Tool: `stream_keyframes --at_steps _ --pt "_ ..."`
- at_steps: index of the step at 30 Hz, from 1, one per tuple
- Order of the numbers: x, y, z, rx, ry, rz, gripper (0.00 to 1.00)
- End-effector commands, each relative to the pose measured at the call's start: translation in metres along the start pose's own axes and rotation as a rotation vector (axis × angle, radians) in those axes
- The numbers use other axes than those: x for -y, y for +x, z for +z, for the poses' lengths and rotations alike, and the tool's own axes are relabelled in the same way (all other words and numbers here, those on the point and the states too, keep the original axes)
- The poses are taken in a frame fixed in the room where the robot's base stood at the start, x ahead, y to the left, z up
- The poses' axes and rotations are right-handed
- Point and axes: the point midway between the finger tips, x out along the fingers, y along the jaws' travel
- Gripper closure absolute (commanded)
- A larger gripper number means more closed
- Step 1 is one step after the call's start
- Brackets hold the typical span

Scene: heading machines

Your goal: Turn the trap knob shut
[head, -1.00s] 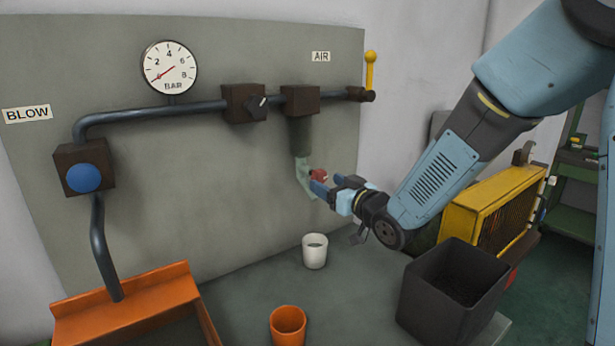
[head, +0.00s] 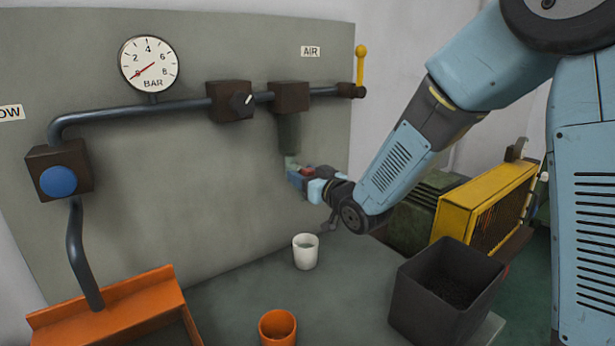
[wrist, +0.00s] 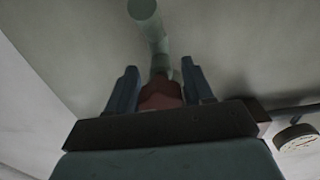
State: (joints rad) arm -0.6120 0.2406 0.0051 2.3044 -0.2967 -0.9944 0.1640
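The trap knob is red and sits low on the pale green drain fitting (head: 291,162) under the filter block. In the head view only a small red part of the knob (head: 307,171) shows, and my gripper (head: 301,178) hides the rest. In the wrist view the red knob (wrist: 160,94) lies between my two blue fingers, with the green pipe (wrist: 150,25) beyond it. My gripper (wrist: 160,82) is open around the knob, with narrow gaps beside it near the fingertips. Any contact closer to the palm is unclear.
A white cup (head: 305,252) stands on the bench below the trap, and an orange cup (head: 277,327) nearer. A dark bin (head: 440,300) is at right. The pressure gauge (head: 149,63) points near 0; a yellow-handled valve (head: 360,65) is at upper right.

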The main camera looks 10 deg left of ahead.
Motion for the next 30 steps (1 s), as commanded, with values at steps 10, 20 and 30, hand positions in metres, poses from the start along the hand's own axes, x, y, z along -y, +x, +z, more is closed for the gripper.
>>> stream_keyframes --at_steps 10,20,30 --pt "0.0008 0.0002 0.0000 0.000 0.000 -0.001 0.83" --pt "-0.0010 -0.0002 -0.0006 -0.001 -0.024 0.001 0.90" --pt "-0.0008 0.0011 -0.0017 -0.004 -0.217 0.000 0.90"
